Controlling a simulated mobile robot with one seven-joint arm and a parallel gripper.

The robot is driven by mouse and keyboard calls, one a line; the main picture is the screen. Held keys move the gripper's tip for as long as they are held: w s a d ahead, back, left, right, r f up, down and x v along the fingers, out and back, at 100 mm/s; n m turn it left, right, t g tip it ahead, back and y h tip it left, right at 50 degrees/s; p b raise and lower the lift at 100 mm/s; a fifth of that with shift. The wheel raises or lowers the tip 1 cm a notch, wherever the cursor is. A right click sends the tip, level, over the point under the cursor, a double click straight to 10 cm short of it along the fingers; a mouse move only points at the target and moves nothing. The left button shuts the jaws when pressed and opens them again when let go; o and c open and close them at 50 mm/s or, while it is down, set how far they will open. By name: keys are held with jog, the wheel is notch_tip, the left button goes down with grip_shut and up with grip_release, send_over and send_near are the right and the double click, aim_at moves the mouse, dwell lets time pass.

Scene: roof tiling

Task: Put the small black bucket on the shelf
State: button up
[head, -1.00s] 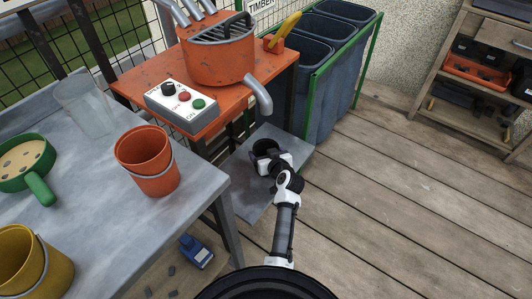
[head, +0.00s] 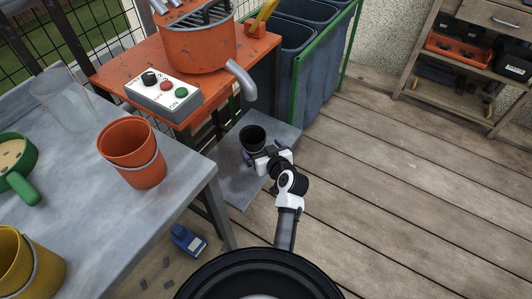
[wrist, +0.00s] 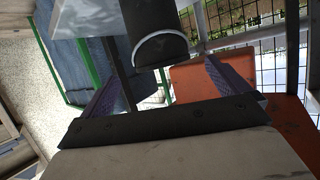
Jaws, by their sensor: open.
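The small black bucket (head: 253,137) stands upright on a grey plate (head: 285,133) on the floor, below the grey spout of the orange machine. My gripper (head: 262,154) is low on the near side of the bucket, its fingers spread. In the wrist view, which is upside down, the bucket (wrist: 160,52) shows between and beyond the two purple-padded fingers of my gripper (wrist: 160,75). The fingers are open, with a gap on both sides of the bucket. The wooden shelf (head: 470,62) is at the upper right and holds several things.
The grey table (head: 90,190) at left carries an orange bucket (head: 132,153), a yellow bucket and a green pan. The orange table (head: 185,105) stands behind the black bucket, with dark bins (head: 318,70) beside it. Plank floor at right is clear.

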jog(key=shift+v, duration=1.65)
